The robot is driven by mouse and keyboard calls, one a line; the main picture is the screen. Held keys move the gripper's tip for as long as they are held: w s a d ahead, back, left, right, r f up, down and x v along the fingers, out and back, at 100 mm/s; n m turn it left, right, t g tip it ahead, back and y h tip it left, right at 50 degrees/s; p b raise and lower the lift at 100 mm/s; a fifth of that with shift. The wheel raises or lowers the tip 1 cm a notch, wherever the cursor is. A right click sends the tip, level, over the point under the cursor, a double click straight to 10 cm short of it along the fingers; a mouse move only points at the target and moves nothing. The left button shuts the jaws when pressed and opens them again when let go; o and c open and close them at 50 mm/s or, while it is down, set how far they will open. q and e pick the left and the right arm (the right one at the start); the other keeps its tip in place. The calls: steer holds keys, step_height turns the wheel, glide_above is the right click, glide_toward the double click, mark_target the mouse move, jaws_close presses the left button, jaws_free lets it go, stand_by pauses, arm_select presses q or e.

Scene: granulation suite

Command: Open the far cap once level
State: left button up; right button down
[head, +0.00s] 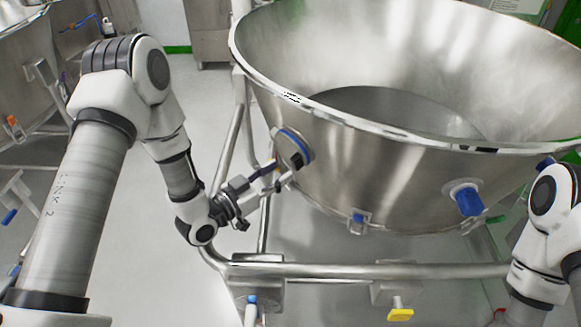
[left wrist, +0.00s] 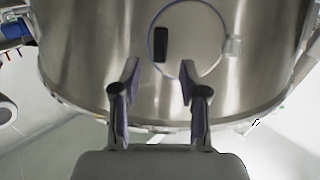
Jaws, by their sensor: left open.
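A large steel bowl (head: 350,150) fills the right half of the head view. On its left outer side is a round cap (head: 288,149) with a blue ring and a dark handle. The left wrist view shows this cap (left wrist: 185,60) face on, its black handle (left wrist: 161,44) upright on the left part of the disc. My left gripper (head: 285,178) is open and empty just below the cap. In the left wrist view its fingertips (left wrist: 160,72) stand either side of the handle's line, with the handle just above them. Contact cannot be told. My right gripper is out of view.
A steel tube frame (head: 370,271) runs under the bowl. A blue knob (head: 468,200) and a small blue-topped fitting (head: 358,220) sit on the bowl's front. A yellow pedal (head: 400,314) is low down. Open grey floor (head: 200,100) lies left of the bowl.

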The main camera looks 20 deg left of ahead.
mark_target(293, 163)
arm_select(q)
steer(key=x, duration=0.4)
steer(key=shift+w+d+f, duration=0.1)
steer(key=shift+w+d, duration=0.1)
steer(key=shift+w, duration=0.15)
jaws_close()
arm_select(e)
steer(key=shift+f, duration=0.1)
